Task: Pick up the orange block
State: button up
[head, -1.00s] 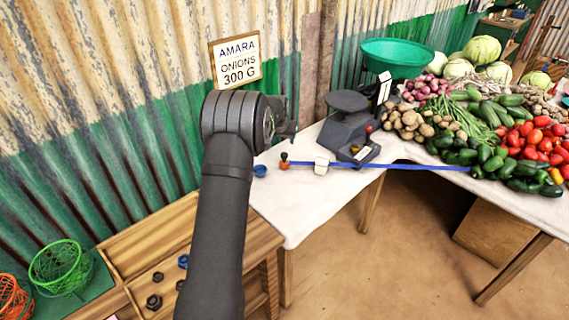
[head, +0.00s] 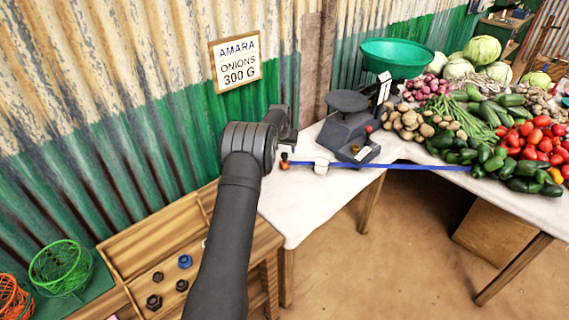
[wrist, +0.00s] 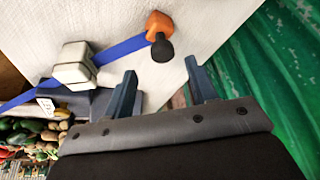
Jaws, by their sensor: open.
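The orange block (head: 285,165) has a dark knob on top and stands on the white-covered table, at the left end of the blue strap. In the wrist view the orange block (wrist: 157,22) shows at the top, its dark knob pointing toward my gripper. My gripper (wrist: 160,66) is open and empty, its two blue-grey fingers apart. The block lies beyond the fingertips, roughly in line with the gap, and is not between them. In the head view my arm covers the table just left of the block.
A white block (head: 321,166) sits on the blue strap (head: 415,167) to the right. Behind it stands a dark scale (head: 345,130). The corrugated wall (head: 150,130) rises close behind my arm. Vegetables fill the right of the table. A wooden tray (head: 135,255) with dark nuts is at lower left.

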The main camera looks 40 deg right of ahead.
aim_at(284, 154)
jog(key=shift+a+x, duration=0.15)
jog(key=shift+x, duration=1.35)
jog(key=shift+a+x, duration=0.15)
jog(key=shift+x, duration=1.4)
jog(key=shift+w, duration=0.1)
jog(key=c, duration=1.1)
